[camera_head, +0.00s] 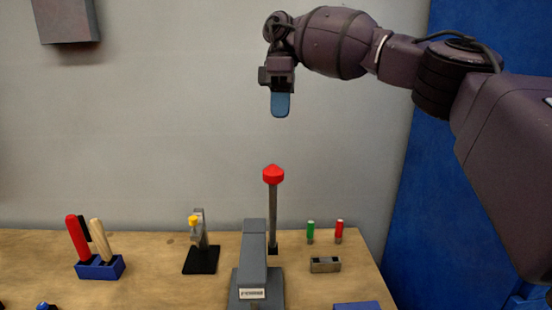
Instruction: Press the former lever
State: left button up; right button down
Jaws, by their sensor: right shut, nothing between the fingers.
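The former (254,262) is a grey machine with a small white label at the front middle of the wooden table. My right gripper (280,105) is shut and empty, with blue fingertips pointing down. In the picture it is above the red knob, with a clear gap between them. My left gripper is not in view.
A blue holder (100,268) with red and tan handles stands at left. A black stand with a yellow top (201,258) is left of the former. Green (310,232) and red (339,231) small cylinders and a grey block (325,265) are at right. A wall rises behind.

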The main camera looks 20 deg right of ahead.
jog(key=s+a+f+p, duration=0.1)
jog(key=s+a+f, duration=0.2)
jog(key=s+f, duration=0.3)
jog(key=shift+d+x, duration=0.2)
jog(key=shift+x, duration=1.15)
jog(key=shift+f, duration=0.1)
